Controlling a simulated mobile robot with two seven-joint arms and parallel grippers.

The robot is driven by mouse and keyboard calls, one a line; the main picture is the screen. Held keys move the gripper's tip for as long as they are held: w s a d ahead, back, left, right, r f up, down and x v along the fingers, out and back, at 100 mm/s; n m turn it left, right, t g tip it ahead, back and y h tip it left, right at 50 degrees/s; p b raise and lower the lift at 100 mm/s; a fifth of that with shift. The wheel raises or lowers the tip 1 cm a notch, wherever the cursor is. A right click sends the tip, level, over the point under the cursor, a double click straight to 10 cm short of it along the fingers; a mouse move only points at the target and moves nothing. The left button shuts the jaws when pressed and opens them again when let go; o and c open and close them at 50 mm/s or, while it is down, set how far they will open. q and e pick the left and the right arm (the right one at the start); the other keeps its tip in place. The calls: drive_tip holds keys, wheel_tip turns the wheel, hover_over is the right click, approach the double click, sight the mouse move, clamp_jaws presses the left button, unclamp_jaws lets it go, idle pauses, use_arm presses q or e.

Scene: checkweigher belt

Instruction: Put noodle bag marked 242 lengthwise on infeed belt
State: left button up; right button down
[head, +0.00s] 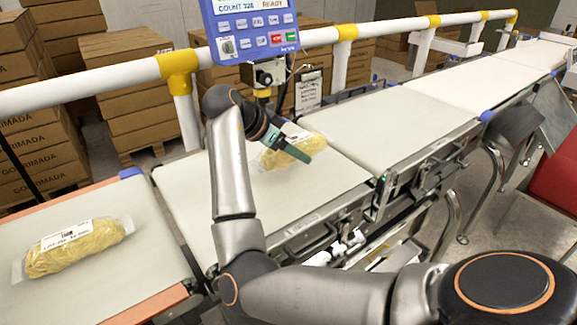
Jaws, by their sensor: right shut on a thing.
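My right gripper (288,144) is shut on a clear bag of yellow noodles (277,156) over the far side of the middle white belt section (330,190). The bag's long side runs roughly along the belt. I cannot tell whether its underside touches the belt, and the fingers hide part of it. A second noodle bag (85,248) with a white printed label lies on the white surface with orange edges (150,292) at the left. I cannot read the number 242 on either bag. My left gripper is not in view.
A blue display panel (255,28) stands behind the belt, beside a white rail (120,74) with yellow joints. Further belt sections (400,122) run to the upper right and are empty. Cartons (130,85) are stacked behind. A red chair (556,170) is at the right.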

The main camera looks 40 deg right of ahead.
sight(289, 174)
drive_tip(key=shift+w+a+f, duration=0.1)
drive_tip(key=shift+w+f, duration=0.2)
drive_tip(key=shift+f, duration=0.05)
drive_tip(key=shift+w+f+b, duration=0.1)
drive_tip(key=shift+f+b, duration=0.2)
drive_tip(key=shift+f, duration=1.35)
drive_tip(key=shift+f, duration=0.15)
drive_tip(key=shift+f, duration=0.1)
unclamp_jaws()
drive_tip(key=p+v, duration=0.1)
drive_tip(key=v, duration=1.1)
drive_tip(key=shift+r, duration=0.3)
